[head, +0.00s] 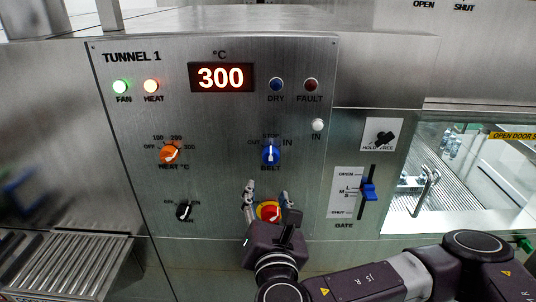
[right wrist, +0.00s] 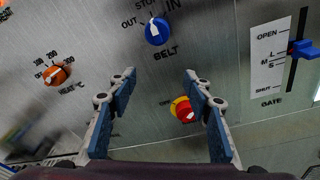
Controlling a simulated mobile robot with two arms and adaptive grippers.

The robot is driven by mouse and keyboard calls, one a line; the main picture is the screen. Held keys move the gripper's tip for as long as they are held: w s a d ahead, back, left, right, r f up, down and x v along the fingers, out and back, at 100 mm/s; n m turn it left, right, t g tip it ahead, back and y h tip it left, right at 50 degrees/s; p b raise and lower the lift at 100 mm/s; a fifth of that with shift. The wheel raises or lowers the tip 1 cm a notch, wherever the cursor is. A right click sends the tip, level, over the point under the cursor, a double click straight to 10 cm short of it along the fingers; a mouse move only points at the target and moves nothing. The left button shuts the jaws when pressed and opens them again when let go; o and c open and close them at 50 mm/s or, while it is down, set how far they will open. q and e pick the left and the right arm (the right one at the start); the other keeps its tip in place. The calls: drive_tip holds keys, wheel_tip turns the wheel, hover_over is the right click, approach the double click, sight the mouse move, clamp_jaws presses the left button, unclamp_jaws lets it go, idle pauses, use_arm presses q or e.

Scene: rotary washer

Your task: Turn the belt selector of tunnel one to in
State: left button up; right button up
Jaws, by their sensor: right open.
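The belt selector (head: 270,155) is a blue knob with a white pointer on the TUNNEL 1 panel. Its pointer stands roughly upright, toward the STOP mark, with OUT at its left and IN at its right. The knob also shows at the top of the right wrist view (right wrist: 157,31). My right gripper (head: 267,191) is open and empty, below the knob in the head view. In the right wrist view its fingertips (right wrist: 159,74) stand apart, below the knob and not around it. My left gripper is not in view.
The orange heat knob (head: 170,152) and a black knob (head: 184,211) are to the left. The blue gate lever (head: 369,190) is to the right. The display (head: 221,77) reads 300.

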sight(272, 161)
drive_tip(key=w+r+p, duration=0.1)
drive_tip(key=w+r+n+t+p, duration=0.1)
drive_tip(key=w+r, duration=0.1)
drive_tip(key=w+d+r+n+p, duration=0.1)
drive_tip(key=w, duration=0.1)
drive_tip(key=shift+w+r, duration=0.25)
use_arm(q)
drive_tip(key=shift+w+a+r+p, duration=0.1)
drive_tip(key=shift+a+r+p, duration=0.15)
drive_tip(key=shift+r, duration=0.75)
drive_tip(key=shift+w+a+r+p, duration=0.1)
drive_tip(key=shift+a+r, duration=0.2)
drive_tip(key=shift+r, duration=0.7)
use_arm(e)
drive_tip(key=shift+w+f, duration=0.15)
drive_tip(key=shift+w, duration=0.6)
drive_tip(key=c, duration=1.1)
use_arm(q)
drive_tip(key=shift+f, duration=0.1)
use_arm(e)
drive_tip(key=shift+c, duration=0.2)
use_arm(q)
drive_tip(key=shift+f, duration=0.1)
use_arm(e)
drive_tip(key=shift+f, duration=0.1)
